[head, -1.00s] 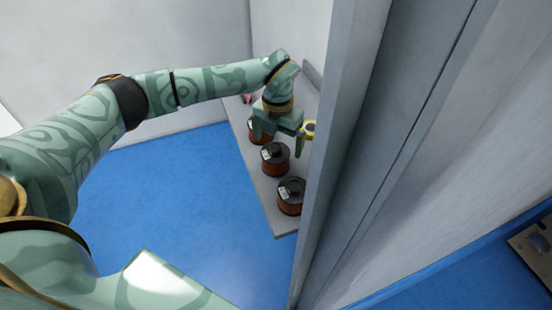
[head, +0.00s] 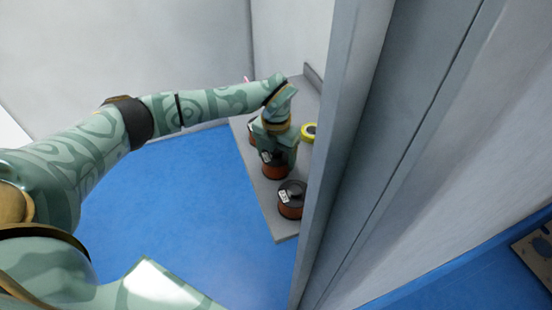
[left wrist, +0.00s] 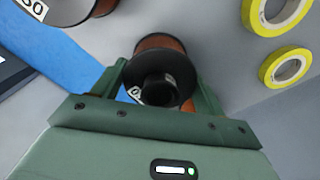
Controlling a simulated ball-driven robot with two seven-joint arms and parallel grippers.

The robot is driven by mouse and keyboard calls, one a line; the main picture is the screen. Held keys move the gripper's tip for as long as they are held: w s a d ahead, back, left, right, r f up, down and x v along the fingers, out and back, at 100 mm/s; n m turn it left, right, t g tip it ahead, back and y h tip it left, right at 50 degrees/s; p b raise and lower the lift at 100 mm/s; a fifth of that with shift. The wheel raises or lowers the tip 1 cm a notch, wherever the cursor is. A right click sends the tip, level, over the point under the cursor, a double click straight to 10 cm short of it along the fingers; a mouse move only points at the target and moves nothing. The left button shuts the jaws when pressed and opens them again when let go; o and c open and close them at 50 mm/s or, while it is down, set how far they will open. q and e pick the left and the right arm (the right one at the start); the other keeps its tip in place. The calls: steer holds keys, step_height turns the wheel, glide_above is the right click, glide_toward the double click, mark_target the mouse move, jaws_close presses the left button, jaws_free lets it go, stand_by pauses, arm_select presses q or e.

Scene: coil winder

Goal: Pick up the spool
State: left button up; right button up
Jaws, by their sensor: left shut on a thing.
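Several black-topped spools with copper-brown windings stand in a row on a grey shelf (head: 284,226). My left gripper (head: 277,160) is lowered onto the middle spool (head: 274,171) and shut on it. In the left wrist view the held spool (left wrist: 164,72) sits between the two green fingers of the gripper (left wrist: 160,90), its black hub facing the camera. Another spool (head: 291,199) stands nearer the shelf's front end, and one more (head: 252,133) shows partly behind the gripper. My right gripper is not in view.
Yellow tape rolls lie on the shelf beside the row; one (head: 309,132) shows by the gripper, and two show in the left wrist view (left wrist: 285,67). A tall grey panel (head: 345,150) stands close on the right. Blue floor lies open to the left.

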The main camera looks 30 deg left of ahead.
arm_select(q)
steer(key=shift+r, duration=0.15)
steer(key=shift+r, duration=0.2)
steer(key=r, duration=0.2)
steer(key=r+p, duration=0.1)
steer(key=shift+s+d+r, duration=0.2)
steer(key=shift+r, duration=0.2)
steer(key=s+d+r+p, duration=0.2)
steer(key=s+d+r, duration=0.5)
steer(key=s, duration=0.4)
steer(key=shift+s+d+r+p, duration=0.15)
steer(key=shift+r+p, duration=0.25)
steer(key=shift+r, duration=0.4)
